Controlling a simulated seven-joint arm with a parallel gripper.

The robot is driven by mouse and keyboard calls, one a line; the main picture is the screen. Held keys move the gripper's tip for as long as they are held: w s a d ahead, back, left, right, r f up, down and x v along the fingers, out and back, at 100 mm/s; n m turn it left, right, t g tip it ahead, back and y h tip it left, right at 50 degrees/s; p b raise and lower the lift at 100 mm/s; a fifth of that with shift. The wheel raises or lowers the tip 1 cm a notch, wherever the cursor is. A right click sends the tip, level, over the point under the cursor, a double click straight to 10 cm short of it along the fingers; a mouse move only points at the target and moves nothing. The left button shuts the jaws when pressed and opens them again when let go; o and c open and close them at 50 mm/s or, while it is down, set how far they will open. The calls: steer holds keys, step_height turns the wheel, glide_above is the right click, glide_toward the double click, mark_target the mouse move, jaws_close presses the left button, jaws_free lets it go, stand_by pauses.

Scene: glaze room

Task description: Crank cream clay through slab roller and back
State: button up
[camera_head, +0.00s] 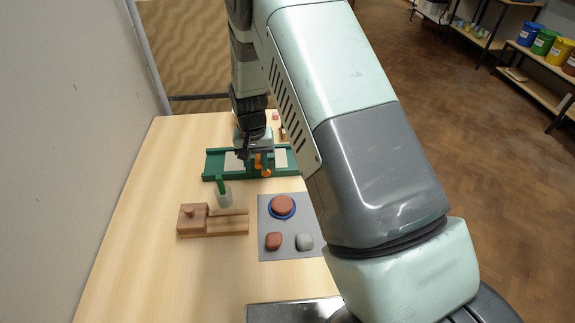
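The slab roller (214,167) is a green frame lying across the wooden table towards its far end. Its orange crank (262,168) points towards the camera near the middle. Pale cream flat patches show on the bed left of the crank (233,163) and right of it (281,158); I cannot tell whether they are one clay slab or parts of the bed. My gripper (254,156) hangs down over the roller's middle, right by the crank. Its fingers are small and partly hidden, so I cannot tell whether they hold the crank.
A grey mat (287,242) bears a brown disc on a blue ring (282,206), a brown lump (273,241) and a grey lump (304,241). A wall borders the left.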

steer(key=shift+a+f, duration=0.25)
steer(key=shift+a, duration=0.4)
steer(key=shift+a+f, duration=0.25)
steer(key=shift+a, duration=0.35)
